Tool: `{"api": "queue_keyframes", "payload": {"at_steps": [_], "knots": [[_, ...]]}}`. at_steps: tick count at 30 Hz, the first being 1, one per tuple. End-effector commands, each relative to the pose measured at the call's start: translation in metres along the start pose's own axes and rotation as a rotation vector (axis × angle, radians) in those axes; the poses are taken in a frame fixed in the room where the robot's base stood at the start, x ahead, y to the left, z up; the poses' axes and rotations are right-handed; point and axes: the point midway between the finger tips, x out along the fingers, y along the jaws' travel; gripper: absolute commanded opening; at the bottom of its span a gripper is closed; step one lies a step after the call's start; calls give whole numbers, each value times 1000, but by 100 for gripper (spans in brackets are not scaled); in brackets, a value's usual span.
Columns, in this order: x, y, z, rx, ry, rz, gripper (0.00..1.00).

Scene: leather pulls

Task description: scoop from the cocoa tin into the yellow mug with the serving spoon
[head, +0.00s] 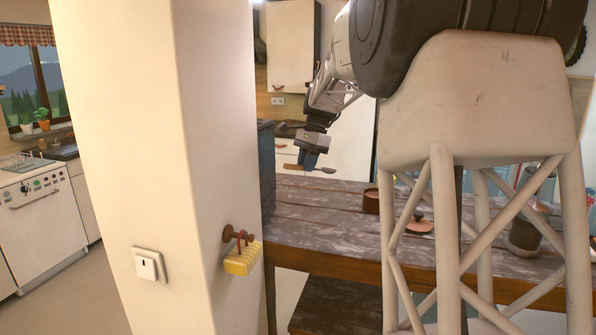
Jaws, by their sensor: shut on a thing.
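My gripper (311,156) is in the air above the far left part of the table, jaws pointing down. It is shut on a spoon (328,170), which lies about level, with its brown handle to the left and its bowl end to the right. A small round brown container (372,201), which may be the cocoa tin, stands on the table, right of and below the spoon. Its contents cannot be made out. I cannot make out a yellow mug on the table; my own structure hides part of the tabletop.
A brown knobbed lid (420,224) lies on the wooden table (325,228). A dark jar (524,234) stands at right. A pale pillar (150,150) fills the left foreground, with a yellow ribbed thing (242,260) hanging from its peg by a red loop. A dark blue-grey box-like thing (266,165) stands beside the pillar.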

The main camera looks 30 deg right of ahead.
Motion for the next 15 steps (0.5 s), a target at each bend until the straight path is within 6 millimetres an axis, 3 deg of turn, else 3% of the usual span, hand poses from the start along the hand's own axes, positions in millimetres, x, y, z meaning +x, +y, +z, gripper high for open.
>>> {"api": "queue_keyframes", "payload": {"at_steps": [15], "knots": [[-20, -46, -84, -31, 1, 10, 0]]}}
